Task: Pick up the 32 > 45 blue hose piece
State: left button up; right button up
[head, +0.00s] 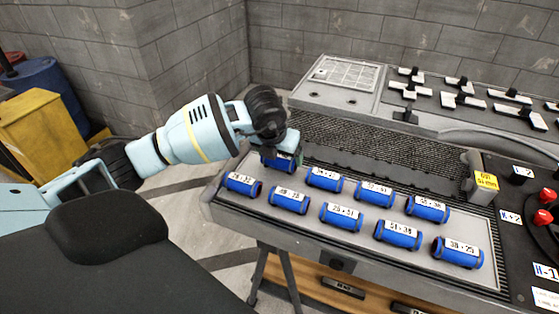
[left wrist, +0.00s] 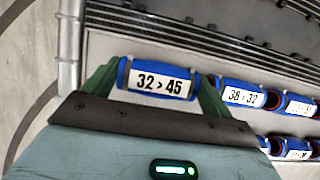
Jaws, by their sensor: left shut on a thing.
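The blue 32 > 45 hose piece (left wrist: 158,81) sits between the green fingers of my left gripper (left wrist: 155,88) in the left wrist view, its white label facing the camera. In the head view my left gripper (head: 281,153) is over the back left corner of the tray, shut on this hose piece (head: 283,164), which is mostly hidden under the gripper. I cannot tell whether it is clear of the tray surface. My right gripper is not in view.
Several other labelled blue hose pieces lie in two rows on the grey tray (head: 318,240), the closest being one piece (head: 324,179) to the right and another (head: 242,183) in front. A yellow tag (head: 486,181) and a control panel with red knobs (head: 543,217) stand at the right.

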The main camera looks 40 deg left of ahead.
pick_arm(q)
notch_tip(320, 180, up, 8)
